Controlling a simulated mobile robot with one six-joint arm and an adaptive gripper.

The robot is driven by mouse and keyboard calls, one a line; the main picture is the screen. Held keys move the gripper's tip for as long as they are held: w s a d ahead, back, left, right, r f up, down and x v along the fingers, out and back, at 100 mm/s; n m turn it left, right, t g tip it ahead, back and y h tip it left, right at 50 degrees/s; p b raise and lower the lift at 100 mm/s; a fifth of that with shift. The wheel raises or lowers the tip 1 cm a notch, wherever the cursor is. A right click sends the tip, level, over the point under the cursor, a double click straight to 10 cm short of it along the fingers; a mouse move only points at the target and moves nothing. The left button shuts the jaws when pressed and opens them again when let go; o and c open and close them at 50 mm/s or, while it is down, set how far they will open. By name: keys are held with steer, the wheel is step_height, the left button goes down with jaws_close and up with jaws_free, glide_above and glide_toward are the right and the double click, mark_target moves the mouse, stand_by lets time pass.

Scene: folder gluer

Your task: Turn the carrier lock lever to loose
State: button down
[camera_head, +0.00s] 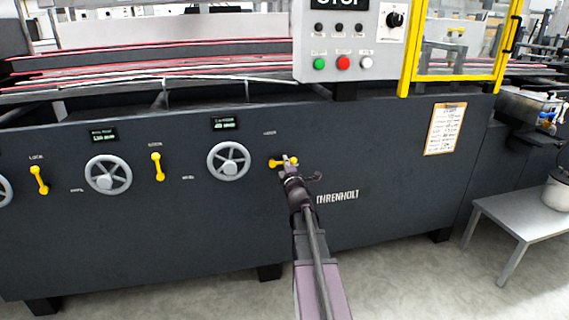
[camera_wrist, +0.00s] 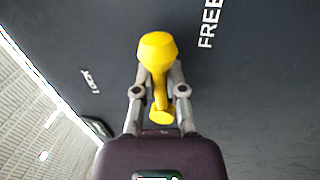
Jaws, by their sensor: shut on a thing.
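A yellow lock lever (camera_head: 277,162) on the dark machine front lies nearly level, just right of a grey handwheel. My gripper (camera_head: 289,168) reaches it from below and is shut on it. In the wrist view the same lever (camera_wrist: 158,46) shows between the two fingers of my gripper (camera_wrist: 159,84), its large knob beyond the fingertips. The printed word FREE (camera_wrist: 209,22) is at its upper right and LOCK (camera_wrist: 92,81) at its left. Part of the lever is hidden by the fingers.
Two more yellow levers, one at far left (camera_head: 39,180) and one between the handwheels (camera_head: 157,167), stand nearly upright. Handwheels (camera_head: 108,175) (camera_head: 228,160) project from the panel. A button box (camera_head: 347,45) hangs above. A small table (camera_head: 520,217) stands at right.

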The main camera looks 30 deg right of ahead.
steer(key=c, duration=0.7)
jaws_free()
steer(key=shift+w, duration=0.15)
steer(key=shift+s, duration=0.2)
